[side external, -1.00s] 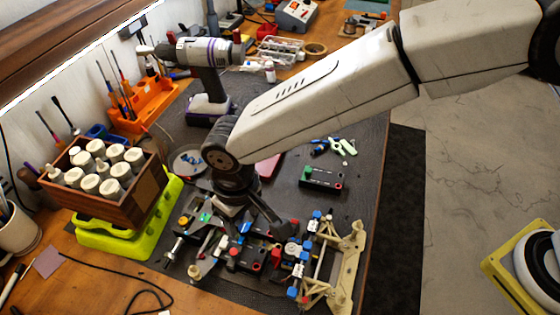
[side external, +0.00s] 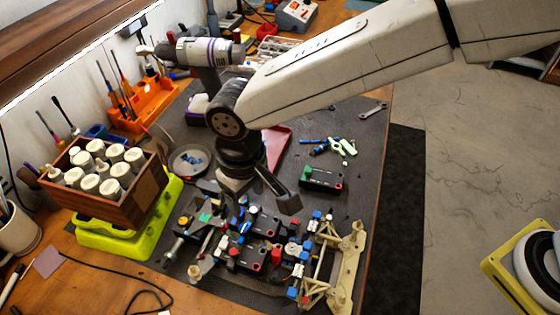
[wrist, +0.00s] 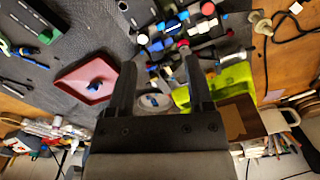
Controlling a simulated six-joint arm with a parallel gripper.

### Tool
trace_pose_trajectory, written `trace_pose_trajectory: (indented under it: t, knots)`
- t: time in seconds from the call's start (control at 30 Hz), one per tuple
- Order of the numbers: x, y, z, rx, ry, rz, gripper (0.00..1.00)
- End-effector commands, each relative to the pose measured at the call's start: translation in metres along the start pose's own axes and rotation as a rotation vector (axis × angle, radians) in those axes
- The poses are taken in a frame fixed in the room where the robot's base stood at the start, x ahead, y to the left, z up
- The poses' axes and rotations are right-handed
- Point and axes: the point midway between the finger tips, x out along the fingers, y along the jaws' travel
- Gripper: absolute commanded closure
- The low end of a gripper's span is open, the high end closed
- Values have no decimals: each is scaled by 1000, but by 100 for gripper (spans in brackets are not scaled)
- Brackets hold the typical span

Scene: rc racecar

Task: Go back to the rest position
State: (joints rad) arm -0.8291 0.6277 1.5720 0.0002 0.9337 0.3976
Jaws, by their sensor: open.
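My gripper (side external: 258,190) hangs from my arm above the far side of the RC car chassis (side external: 345,262), with its fingers pointing down. In the wrist view my gripper (wrist: 156,65) has its two dark fingers apart, with nothing held between them. The chassis lies on the dark mat, with black modules and red, blue and white parts on it. A black box with a green end (side external: 321,179) lies on the mat behind the chassis, to the right of my gripper. It also shows at the upper left of the wrist view (wrist: 22,50).
A wooden box of white-capped bottles (side external: 110,190) stands on a lime-green case (side external: 95,238) at left. A power drill (side external: 205,55) stands behind my arm. A red tray (side external: 278,145) and a round dish (side external: 188,160) lie near the gripper. The mat's right side is mostly clear.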

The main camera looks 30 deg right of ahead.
Motion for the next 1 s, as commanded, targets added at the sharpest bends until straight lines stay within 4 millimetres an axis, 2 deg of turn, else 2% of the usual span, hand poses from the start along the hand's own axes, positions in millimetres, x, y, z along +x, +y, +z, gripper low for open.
trace_pose_trajectory:
  t: [0.17,0.27,0.47,0.7,0.9,1.0]
  knots:
    - [-4,50,3,52,22,-7,34]
    - [-5,87,10,91,41,-10,34]
    - [-7,165,39,175,85,-11,34]
    - [-5,241,93,274,139,2,34]
    - [0,286,149,354,182,24,34]
    - [2,300,174,387,199,35,34]
